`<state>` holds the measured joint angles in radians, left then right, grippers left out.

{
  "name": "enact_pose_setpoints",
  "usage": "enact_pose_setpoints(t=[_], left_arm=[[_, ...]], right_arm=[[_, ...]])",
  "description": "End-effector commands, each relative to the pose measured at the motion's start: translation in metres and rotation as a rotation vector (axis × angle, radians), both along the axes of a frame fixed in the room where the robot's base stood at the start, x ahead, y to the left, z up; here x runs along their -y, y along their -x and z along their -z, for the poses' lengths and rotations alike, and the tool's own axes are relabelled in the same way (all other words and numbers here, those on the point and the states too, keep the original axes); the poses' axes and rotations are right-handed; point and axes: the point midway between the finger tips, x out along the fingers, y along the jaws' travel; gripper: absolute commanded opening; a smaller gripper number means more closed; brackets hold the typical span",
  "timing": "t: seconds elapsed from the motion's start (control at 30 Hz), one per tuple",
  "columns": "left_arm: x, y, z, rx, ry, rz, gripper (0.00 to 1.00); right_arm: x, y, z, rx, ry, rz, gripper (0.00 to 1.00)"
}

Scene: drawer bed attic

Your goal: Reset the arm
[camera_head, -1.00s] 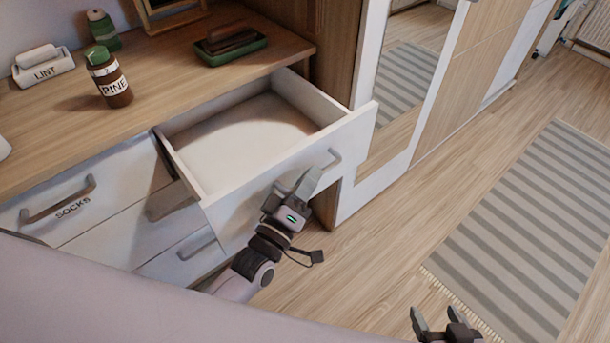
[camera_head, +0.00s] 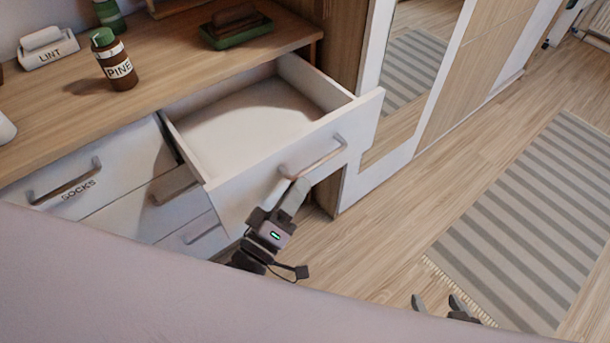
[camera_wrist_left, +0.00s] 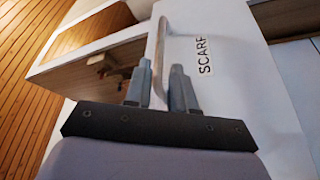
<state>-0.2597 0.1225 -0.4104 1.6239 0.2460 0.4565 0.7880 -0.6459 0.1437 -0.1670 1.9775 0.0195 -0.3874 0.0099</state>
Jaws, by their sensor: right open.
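The open white drawer (camera_head: 232,201) juts out from the dresser, and its inside looks empty. Its front bears a metal handle (camera_head: 325,160) and, in the left wrist view, a SCARF label (camera_wrist_left: 204,56). My left gripper (camera_head: 294,188) is just below the handle in the head view. In the left wrist view its two fingers (camera_wrist_left: 162,88) stand apart, with the handle bar in the gap between them and space on both sides. My right gripper (camera_head: 436,303) is open and empty over the floor at the bottom of the head view.
On the dresser top (camera_head: 160,75) stand a PINE bottle (camera_head: 117,68), a LINT box (camera_head: 48,50) and a green tray (camera_head: 236,34). A SOCKS drawer (camera_head: 110,185) is shut at left. A mirrored wardrobe (camera_head: 412,60) stands behind. Floor and striped rug (camera_head: 530,220) are clear at right.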

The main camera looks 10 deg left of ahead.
Motion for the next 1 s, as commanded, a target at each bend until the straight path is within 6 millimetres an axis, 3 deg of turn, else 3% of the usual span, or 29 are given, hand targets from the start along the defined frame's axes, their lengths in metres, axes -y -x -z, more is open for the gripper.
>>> enact_pose_setpoints(t=[0.17, 0.77, 0.87, 1.0], left_arm=[[-0.003, 0.009, 0.002, 0.000, 0.000, 0.001, 0.24], [-0.004, 0.010, 0.002, -0.012, -0.027, -0.003, 0.24], [-0.008, 0.016, 0.005, -0.048, -0.119, -0.013, 0.24], [-0.022, 0.033, 0.016, -0.151, -0.374, -0.023, 0.24]], right_arm=[[0.000, 0.000, 0.000, 0.000, -0.001, -0.001, 0.70], [-0.001, 0.000, -0.003, 0.001, -0.001, -0.002, 0.70], [-0.001, 0.000, -0.011, 0.001, 0.000, -0.001, 0.70], [0.000, 0.000, -0.028, 0.004, 0.002, -0.002, 0.70]])
